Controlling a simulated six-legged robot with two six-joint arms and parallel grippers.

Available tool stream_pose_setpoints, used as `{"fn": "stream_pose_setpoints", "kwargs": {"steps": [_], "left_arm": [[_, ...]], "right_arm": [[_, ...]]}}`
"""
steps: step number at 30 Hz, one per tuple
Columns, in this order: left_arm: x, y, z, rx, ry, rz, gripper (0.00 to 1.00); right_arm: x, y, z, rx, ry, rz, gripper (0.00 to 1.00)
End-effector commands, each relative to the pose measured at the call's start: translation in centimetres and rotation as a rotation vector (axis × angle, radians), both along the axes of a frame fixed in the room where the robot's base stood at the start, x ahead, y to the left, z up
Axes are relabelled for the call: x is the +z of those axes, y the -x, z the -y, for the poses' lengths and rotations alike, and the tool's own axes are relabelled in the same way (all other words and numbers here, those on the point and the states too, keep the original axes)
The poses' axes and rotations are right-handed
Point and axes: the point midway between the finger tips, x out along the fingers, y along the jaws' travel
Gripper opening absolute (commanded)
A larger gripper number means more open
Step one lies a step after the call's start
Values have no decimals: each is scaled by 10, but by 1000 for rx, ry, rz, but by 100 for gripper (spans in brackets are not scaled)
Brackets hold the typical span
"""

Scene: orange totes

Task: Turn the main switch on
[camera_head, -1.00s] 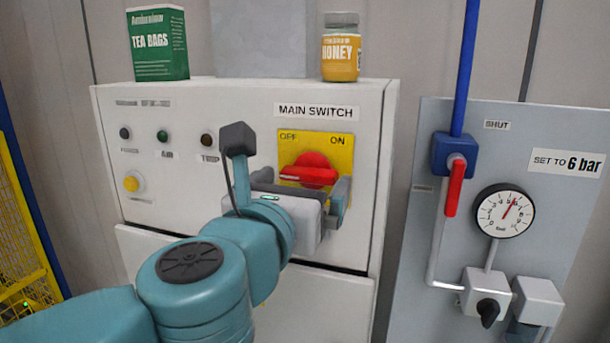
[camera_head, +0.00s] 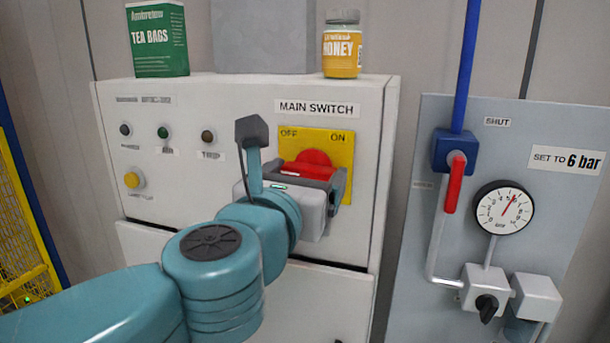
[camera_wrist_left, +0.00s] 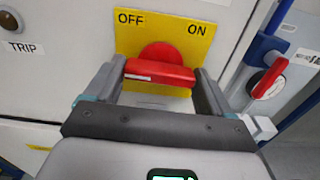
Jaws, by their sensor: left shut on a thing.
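The main switch is a red rotary handle (camera_head: 309,168) on a yellow plate (camera_head: 342,150) marked OFF at left and ON at right, under a MAIN SWITCH label. In the left wrist view the red handle (camera_wrist_left: 160,72) lies nearly level across the plate, slightly lower at its right end. My left gripper (camera_head: 315,178) is at the switch, shut on the handle, with one finger at each end of it. In the head view the gripper body hides the lower part of the plate. My right gripper is not in view.
The white cabinet (camera_head: 345,240) carries a tea box (camera_head: 157,40) and honey jar (camera_head: 342,45) on top. Indicator lamps and a yellow button (camera_head: 132,180) are at left. A grey panel (camera_head: 430,120) with a red valve lever (camera_head: 454,185) and gauge (camera_head: 504,208) stands right.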

Motion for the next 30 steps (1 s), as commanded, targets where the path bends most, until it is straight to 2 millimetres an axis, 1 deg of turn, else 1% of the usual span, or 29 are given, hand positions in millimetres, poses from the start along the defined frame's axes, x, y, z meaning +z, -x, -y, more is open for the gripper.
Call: {"fn": "stream_pose_setpoints", "kwargs": {"steps": [8, 30], "left_arm": [[2, 0, -1, 2, -160, 52, 52], [3, 0, 0, 0, -825, 269, 52]], "right_arm": [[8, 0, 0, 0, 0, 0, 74], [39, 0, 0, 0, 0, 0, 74]]}}
